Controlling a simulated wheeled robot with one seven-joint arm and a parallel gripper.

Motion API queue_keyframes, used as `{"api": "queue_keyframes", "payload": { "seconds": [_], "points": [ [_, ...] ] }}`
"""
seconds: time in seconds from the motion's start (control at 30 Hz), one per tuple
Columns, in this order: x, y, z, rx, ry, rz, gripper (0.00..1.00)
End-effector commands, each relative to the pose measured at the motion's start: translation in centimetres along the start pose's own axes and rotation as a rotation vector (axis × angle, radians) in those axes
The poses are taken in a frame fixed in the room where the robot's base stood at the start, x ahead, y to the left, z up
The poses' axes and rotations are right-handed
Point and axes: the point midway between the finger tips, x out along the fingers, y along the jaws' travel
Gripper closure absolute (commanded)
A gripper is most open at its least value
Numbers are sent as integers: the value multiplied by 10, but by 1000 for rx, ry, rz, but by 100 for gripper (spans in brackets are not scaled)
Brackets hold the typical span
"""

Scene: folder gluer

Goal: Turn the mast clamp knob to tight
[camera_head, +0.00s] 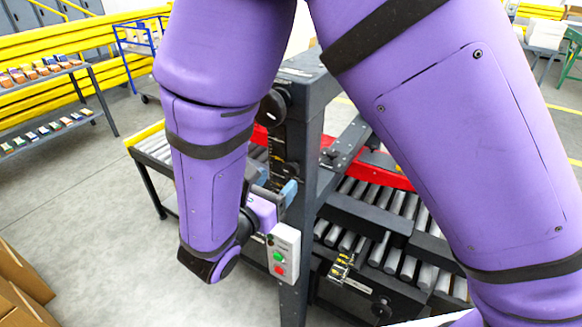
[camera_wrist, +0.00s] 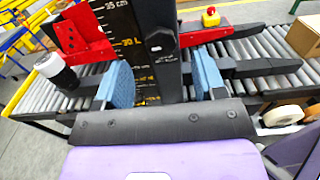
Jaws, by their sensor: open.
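The dark mast (camera_head: 305,140) stands in the middle of the head view, with a marked scale on its face. A round black knob (camera_head: 274,106) sits high on the mast, partly behind my arm. In the wrist view a dark knob-like part (camera_wrist: 161,40) shows on the mast (camera_wrist: 168,85) beside the yellow scale marks; I cannot tell whether it is the same knob. My gripper (camera_wrist: 163,74) is open, its blue fingers apart with the mast between them in the picture. It also shows in the head view (camera_head: 276,192), below the black knob. I see no contact with a knob.
A grey control box with green and red buttons (camera_head: 283,252) hangs close to my gripper. Roller conveyors (camera_head: 400,262) and a red bar (camera_head: 398,172) lie behind the mast. A red emergency button on a yellow base (camera_wrist: 210,16) stands at the back. Boxes (camera_head: 22,285) stand lower left.

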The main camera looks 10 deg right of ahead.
Motion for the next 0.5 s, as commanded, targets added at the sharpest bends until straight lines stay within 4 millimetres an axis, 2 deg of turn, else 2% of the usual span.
{"api": "queue_keyframes", "payload": {
  "seconds": [0.2,0.33,0.5],
  "points": [
    [37,-1,0,0,0,-3,36],
    [52,-1,0,0,1,-3,36],
    [61,-1,0,0,1,-1,36]
  ]
}}
